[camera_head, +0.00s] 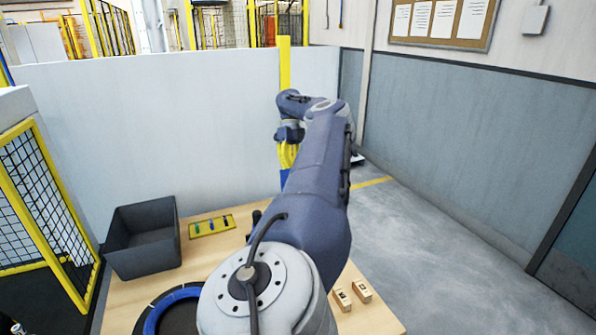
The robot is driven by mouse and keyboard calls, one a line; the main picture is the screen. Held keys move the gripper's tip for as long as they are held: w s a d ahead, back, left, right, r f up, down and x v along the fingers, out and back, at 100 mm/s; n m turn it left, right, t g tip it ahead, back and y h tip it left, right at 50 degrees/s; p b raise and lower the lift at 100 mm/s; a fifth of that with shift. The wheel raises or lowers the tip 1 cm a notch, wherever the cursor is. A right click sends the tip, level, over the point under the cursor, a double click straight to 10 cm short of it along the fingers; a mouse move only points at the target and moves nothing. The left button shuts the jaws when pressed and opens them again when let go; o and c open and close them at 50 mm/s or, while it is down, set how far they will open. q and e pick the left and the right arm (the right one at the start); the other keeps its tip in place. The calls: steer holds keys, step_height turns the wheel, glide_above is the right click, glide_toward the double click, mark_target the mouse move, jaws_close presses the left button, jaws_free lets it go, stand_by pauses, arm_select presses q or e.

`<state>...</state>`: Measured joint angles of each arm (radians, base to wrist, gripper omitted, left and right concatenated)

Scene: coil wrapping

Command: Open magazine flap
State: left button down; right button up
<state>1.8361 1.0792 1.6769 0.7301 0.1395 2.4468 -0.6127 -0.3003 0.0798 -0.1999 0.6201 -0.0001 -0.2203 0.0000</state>
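No magazine flap can be made out for certain. A tall yellow upright (285,62) stands behind my arm. Below my arm's far end, curved yellow parts (287,154) show above a small blue part (284,178); I cannot tell whether these belong to the magazine. One of my arms, apparently the right, reaches from the bottom centre across the table towards them and covers much of this area. Its gripper is hidden behind the arm, so its fingers and any contact cannot be seen. My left gripper is not in view.
On the wooden table (118,305) are a dark open bin (142,262), a yellow tray (212,227) with small coloured pieces, a blue ring (160,310) on a dark round base, and two wooden blocks (343,300) (362,291). A pale partition (170,130) rises behind.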

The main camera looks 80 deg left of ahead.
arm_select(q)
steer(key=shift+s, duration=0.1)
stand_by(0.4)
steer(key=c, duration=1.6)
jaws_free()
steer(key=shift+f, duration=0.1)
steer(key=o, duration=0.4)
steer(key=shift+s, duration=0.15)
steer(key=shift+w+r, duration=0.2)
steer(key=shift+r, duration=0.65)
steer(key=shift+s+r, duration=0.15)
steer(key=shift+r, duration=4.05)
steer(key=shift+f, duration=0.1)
